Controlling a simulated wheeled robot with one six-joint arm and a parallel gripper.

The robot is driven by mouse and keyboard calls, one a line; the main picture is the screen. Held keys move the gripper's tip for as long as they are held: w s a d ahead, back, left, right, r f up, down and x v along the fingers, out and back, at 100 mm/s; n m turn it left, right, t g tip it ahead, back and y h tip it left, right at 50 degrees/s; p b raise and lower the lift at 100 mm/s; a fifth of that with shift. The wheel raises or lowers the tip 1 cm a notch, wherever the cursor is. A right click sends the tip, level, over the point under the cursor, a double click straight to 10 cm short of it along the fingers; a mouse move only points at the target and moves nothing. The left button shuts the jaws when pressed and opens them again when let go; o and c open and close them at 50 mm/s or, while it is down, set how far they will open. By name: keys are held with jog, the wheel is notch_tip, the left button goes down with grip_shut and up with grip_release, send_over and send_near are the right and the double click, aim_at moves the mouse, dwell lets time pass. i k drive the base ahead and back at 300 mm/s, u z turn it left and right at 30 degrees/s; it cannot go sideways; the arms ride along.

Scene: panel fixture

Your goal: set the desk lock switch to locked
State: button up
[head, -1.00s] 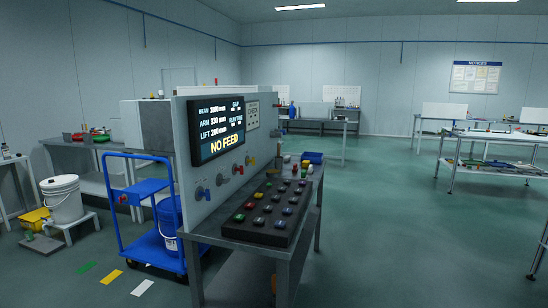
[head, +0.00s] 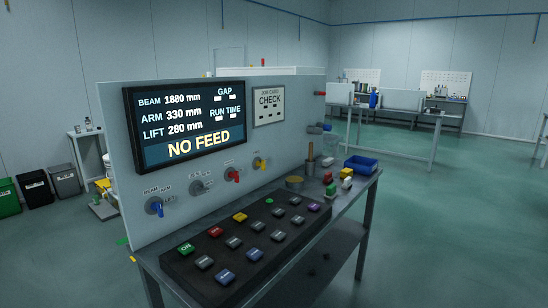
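The upright grey panel (head: 112,160) carries a row of rotary switches under its screen. From left to right they are a blue switch (head: 156,209) marked BEAM, ARM and LIFT, a grey switch (head: 196,187), a red switch (head: 234,175) and a yellow switch (head: 262,163). The labels over the grey, red and yellow switches are too small to read, so I cannot tell which is the desk lock switch or how it is set. My gripper is not in view.
The screen (head: 185,120) reads NO FEED. A dark button board (head: 222,262) lies on the desk before the panel. Floor at right is clear.

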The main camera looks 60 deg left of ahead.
aim_at(263, 163)
jog(key=u, duration=0.55)
jog(key=i, duration=1.15)
jog(key=u, duration=0.95)
